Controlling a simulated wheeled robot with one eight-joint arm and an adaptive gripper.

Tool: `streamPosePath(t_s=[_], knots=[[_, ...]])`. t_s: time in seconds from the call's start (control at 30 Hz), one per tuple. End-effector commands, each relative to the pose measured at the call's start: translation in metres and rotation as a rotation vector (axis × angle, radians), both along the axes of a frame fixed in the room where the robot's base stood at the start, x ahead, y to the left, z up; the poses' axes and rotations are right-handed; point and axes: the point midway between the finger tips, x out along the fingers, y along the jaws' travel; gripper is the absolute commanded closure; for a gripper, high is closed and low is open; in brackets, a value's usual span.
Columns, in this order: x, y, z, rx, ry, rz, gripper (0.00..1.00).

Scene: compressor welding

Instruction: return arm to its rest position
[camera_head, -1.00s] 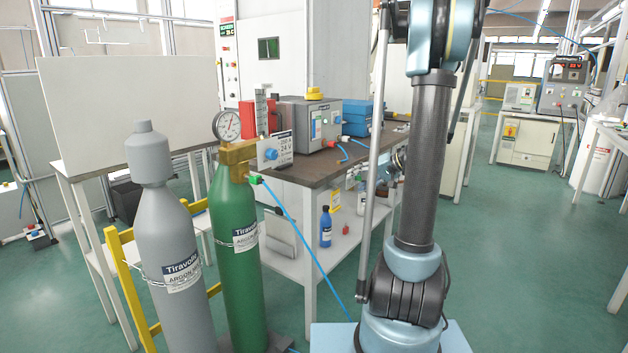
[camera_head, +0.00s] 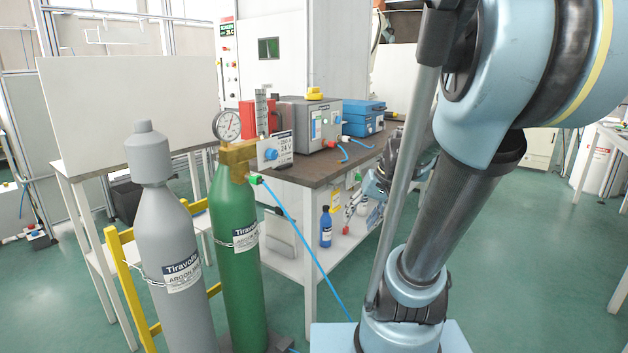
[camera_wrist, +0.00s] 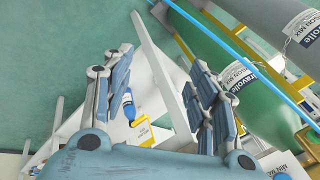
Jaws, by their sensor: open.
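My arm stands at the right of the head view, its lower link (camera_head: 455,215) leaning to the right and its large elbow near the camera. My gripper (camera_head: 376,184) shows partly behind the arm, beside the workbench's right side. In the wrist view my gripper (camera_wrist: 160,80) has its two padded fingers spread wide apart, with nothing held between them. Beyond the fingers in that view are a blue bottle (camera_wrist: 129,104), a white bench leg (camera_wrist: 168,75) and the green cylinder (camera_wrist: 215,60).
A grey cylinder (camera_head: 170,230) and a green cylinder (camera_head: 236,255) stand in a yellow rack at left. A blue hose (camera_head: 300,240) runs from the green one. The workbench (camera_head: 318,170) carries a grey welding unit (camera_head: 300,122) and a blue box (camera_head: 362,122). Floor at right (camera_head: 540,270) is clear.

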Motion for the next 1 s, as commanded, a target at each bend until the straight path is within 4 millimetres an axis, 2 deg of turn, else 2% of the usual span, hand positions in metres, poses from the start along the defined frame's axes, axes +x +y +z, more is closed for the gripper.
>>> streamPosePath(t_s=[0.03, 0.2, 0.5, 0.73, 1.0], knots=[[-0.013, -0.001, -0.004, -0.026, 0.005, 0.002, 0.47], [-0.049, -0.011, -0.018, -0.122, 0.017, 0.003, 0.47], [-0.103, -0.036, -0.045, -0.285, 0.026, 0.004, 0.47], [-0.122, -0.049, -0.056, -0.355, 0.023, 0.002, 0.47], [-0.124, -0.051, -0.058, -0.365, 0.022, 0.002, 0.47]])
